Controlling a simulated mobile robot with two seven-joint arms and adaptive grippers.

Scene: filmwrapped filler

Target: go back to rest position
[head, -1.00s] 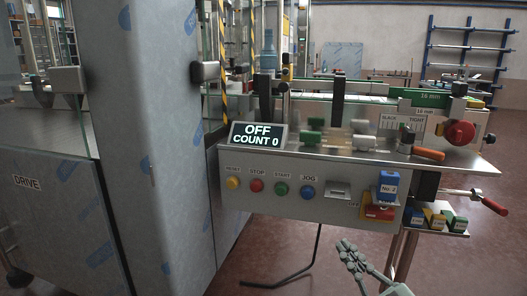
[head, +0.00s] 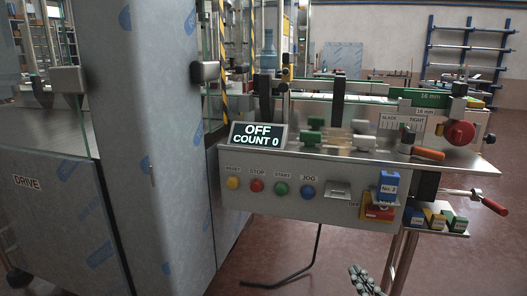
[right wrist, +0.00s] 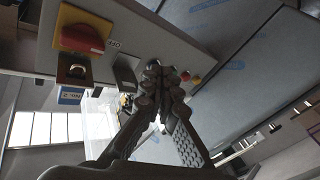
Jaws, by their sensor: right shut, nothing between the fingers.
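My right gripper (head: 365,279) shows only by its fingers at the bottom edge of the head view, below and in front of the machine's control panel (head: 270,202). In the right wrist view the same gripper (right wrist: 160,78) has its fingertips together, with nothing held between them. My left gripper is in neither view.
The panel carries an OFF, COUNT 0 display (head: 258,135), several buttons and a red switch (head: 379,212). A red-handled crank (head: 494,206) juts out at right. Open floor (head: 450,265) lies at lower right.

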